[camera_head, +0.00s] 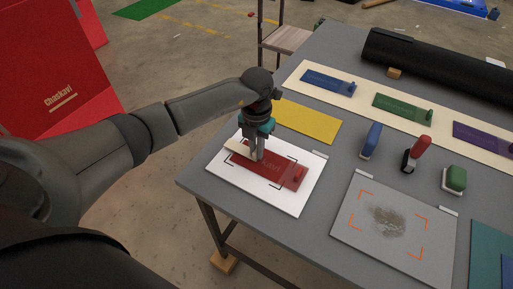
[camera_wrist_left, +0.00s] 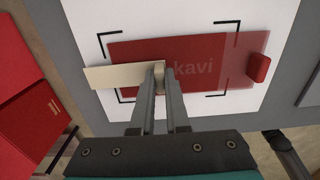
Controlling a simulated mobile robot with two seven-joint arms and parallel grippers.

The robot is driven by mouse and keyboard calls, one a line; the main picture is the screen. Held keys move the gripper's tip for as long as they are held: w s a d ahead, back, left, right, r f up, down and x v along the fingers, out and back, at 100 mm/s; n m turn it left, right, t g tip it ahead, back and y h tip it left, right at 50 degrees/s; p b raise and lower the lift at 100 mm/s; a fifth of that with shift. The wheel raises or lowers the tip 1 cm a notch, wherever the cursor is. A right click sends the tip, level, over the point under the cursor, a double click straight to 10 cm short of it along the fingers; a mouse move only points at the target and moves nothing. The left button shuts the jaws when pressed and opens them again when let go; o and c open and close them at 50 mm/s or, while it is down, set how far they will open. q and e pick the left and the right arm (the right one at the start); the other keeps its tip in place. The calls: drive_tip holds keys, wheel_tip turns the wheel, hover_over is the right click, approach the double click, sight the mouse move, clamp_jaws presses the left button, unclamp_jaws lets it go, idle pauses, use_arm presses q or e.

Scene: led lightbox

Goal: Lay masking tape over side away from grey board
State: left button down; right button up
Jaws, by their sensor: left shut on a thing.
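A red panel (camera_head: 272,170) with pale lettering lies on a white board (camera_head: 229,187) inside black corner marks; it also shows in the wrist view (camera_wrist_left: 210,50). The beige masking tape strip (camera_wrist_left: 112,77) lies across the panel's left end, its outer part reaching past the edge over the white board. In the head view the tape (camera_head: 238,148) is partly hidden by my left gripper (camera_head: 257,157). That gripper points down, shut on the tape's inner end. Whether the tape lies fully flat is unclear. The grey board (camera_head: 350,235) with orange corner marks is to the right. My right gripper is out of view.
A red block (camera_wrist_left: 258,67) sits at the panel's right end. A yellow sheet (camera_head: 307,121) lies behind the white board. Blue (camera_head: 371,139), red (camera_head: 417,150) and green (camera_head: 455,178) handled tools stand behind the grey board. The table's left edge is close to the white board.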

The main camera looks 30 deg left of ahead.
use_arm(q)
drive_tip(key=shift+f, duration=0.3)
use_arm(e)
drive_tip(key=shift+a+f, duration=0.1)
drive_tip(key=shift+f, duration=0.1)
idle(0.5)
use_arm(q)
drive_tip(key=c, duration=0.8)
unclamp_jaws()
drive_tip(key=shift+c, duration=0.2)
drive_tip(key=shift+r, duration=0.1)
